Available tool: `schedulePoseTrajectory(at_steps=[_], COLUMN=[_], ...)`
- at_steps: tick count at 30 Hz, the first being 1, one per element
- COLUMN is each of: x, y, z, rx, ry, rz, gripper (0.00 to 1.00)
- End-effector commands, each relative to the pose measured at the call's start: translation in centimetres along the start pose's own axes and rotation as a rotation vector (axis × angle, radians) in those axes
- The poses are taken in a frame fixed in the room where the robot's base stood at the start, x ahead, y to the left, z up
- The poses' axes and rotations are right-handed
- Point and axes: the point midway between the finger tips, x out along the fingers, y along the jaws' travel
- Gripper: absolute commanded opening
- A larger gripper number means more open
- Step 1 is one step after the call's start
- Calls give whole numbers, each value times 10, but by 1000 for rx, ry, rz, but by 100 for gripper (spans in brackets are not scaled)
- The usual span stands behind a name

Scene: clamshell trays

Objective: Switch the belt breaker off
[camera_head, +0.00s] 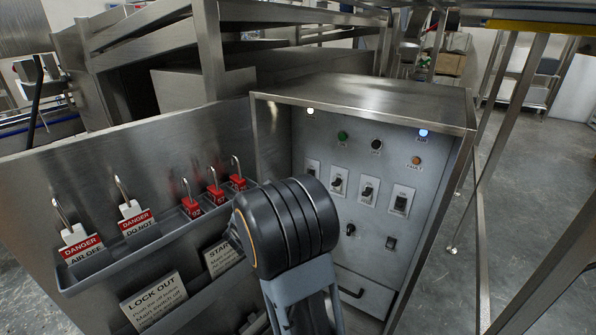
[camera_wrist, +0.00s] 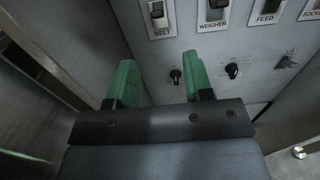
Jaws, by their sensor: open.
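The belt breaker (camera_wrist: 158,16) is a dark switch on a white plate labelled BELT, at the top edge of the wrist view. In the head view it is the leftmost breaker (camera_head: 312,167) in the panel row, just above my arm. I cannot tell its lever position. My gripper (camera_wrist: 160,78) is open and empty, its two green fingers apart in front of the grey panel below the BELT plate. No contact with the breaker shows. In the head view my dark wrist hides the gripper.
The weigher breaker (camera_wrist: 215,12) and feed breaker (camera_wrist: 267,12) sit right of it. Two black knobs (camera_wrist: 176,75) (camera_wrist: 232,70) lie below. The metal cabinet's side walls (camera_head: 440,215) frame the panel. A lockout rack (camera_head: 150,235) with red tags and padlocks stands left.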

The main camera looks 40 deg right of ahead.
Motion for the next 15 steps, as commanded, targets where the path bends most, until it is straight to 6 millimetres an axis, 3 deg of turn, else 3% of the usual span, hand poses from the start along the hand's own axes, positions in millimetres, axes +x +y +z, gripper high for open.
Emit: schedulePoseTrajectory(at_steps=[5, 15], x=[18, 86], y=[-3, -9], z=[-2, -3], rx=[1, 2], ry=[0, 0], rz=[-11, -23], gripper=[47, 47])
